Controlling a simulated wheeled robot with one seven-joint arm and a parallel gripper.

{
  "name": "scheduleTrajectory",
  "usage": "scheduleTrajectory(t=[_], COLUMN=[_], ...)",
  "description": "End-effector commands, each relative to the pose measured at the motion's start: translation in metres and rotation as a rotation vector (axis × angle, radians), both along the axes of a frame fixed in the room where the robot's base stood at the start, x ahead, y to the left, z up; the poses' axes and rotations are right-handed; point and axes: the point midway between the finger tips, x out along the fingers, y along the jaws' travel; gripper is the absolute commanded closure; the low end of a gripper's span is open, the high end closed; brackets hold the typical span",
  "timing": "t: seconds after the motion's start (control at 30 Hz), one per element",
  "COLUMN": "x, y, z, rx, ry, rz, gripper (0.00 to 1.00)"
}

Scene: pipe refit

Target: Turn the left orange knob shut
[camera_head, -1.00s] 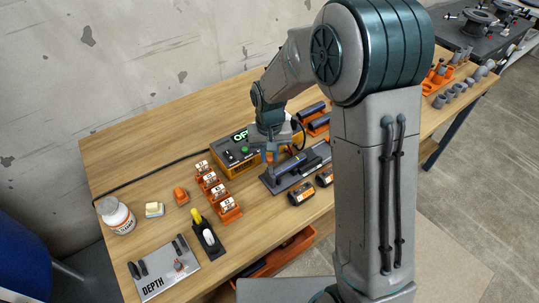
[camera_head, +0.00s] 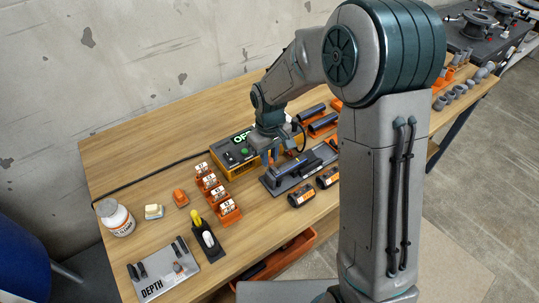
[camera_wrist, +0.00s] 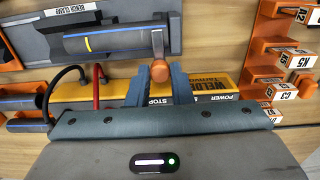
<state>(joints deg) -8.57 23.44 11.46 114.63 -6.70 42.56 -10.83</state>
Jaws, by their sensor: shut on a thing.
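The bench clamp (camera_wrist: 32,48) is a grey holder with a blue-grey pipe (camera_wrist: 105,42) in it, marked by a yellow band. In the wrist view an orange knob (camera_wrist: 159,73) on a grey lever stands at the clamp's near edge. My gripper (camera_wrist: 158,78) has its two blue fingers on either side of this knob and is shut on it. In the head view my gripper (camera_head: 272,158) is down at the left part of the clamp (camera_head: 279,190). The knob is hard to make out there. Another orange knob cannot be made out on the clamp.
The yellow welder box (camera_head: 222,160) stands just behind the gripper, with cables beside it. Orange labelled holders (camera_head: 229,212) stand to the left.

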Motion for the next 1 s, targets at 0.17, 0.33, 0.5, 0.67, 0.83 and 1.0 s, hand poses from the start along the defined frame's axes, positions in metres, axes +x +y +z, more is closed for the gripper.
scheduleTrajectory(t=[0.17, 0.33, 0.5, 0.67, 0.83, 1.0], x=[0.0, 0.0, 0.0, 0.0, 0.001, 0.001], y=[0.0, 0.0, 0.0, 0.0, 0.0, 0.0], z=[0.001, 0.001, 0.0, 0.001, 0.015, 0.05], rx=[0.0, 0.0, 0.0, 0.0, 0.001, 0.001], ry=[-0.001, -0.001, -0.001, -0.001, -0.004, -0.008], rz=[0.002, 0.001, 0.001, 0.0, 0.0, 0.0], gripper=[1.0, 0.72, 0.59, 0.59, 0.59, 0.59])
